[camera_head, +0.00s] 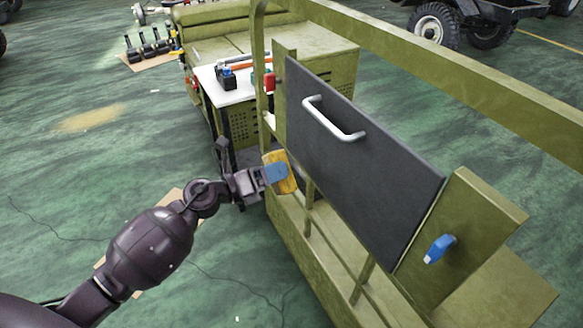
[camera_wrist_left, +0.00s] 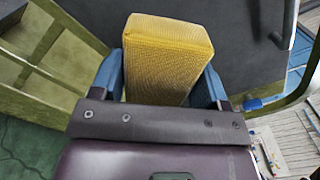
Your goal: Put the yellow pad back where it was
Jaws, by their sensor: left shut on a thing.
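The yellow pad (camera_head: 283,178) is a small block in the grip of my left gripper (camera_head: 276,173). In the left wrist view the pad (camera_wrist_left: 167,52) fills the space between the two blue fingers of my left gripper (camera_wrist_left: 165,88), which are shut on its sides. In the head view the pad is beside the left side of the olive frame (camera_head: 290,225), near the lower left edge of the dark panel (camera_head: 355,160). I cannot tell whether it touches the frame. My right gripper does not show.
The dark panel has a silver handle (camera_head: 334,122). A blue latch (camera_head: 439,248) sits on the olive post at the right. Behind stands a cabinet (camera_head: 325,50) with a white worktop (camera_head: 240,88) holding tools. The green floor (camera_head: 70,150) at the left is mostly clear.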

